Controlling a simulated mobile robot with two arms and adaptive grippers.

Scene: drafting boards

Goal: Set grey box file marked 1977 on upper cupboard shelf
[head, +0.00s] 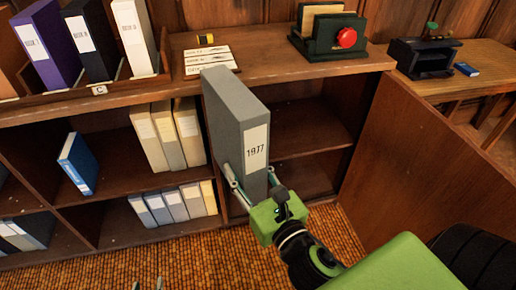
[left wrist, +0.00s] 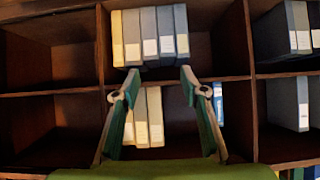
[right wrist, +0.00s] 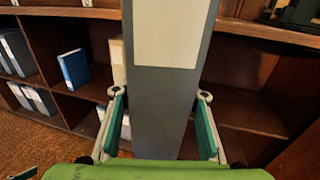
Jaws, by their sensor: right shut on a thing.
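The grey box file marked 1977 (head: 255,145) is upright and slightly tilted, held in front of the cupboard's open right-hand bay. My right gripper (head: 252,185) is shut on its lower part; the right wrist view shows the file (right wrist: 165,100) between the fingers (right wrist: 160,97). The upper cupboard shelf (head: 310,140) is behind and right of the file, and its visible part is empty. My left gripper (left wrist: 158,75) is open and empty, facing shelves of files; only its tips show at the head view's bottom edge.
Cream files (head: 165,138) stand left of the bay, with a blue file (head: 77,163) further left. A wooden door panel (head: 430,150) stands at the right.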

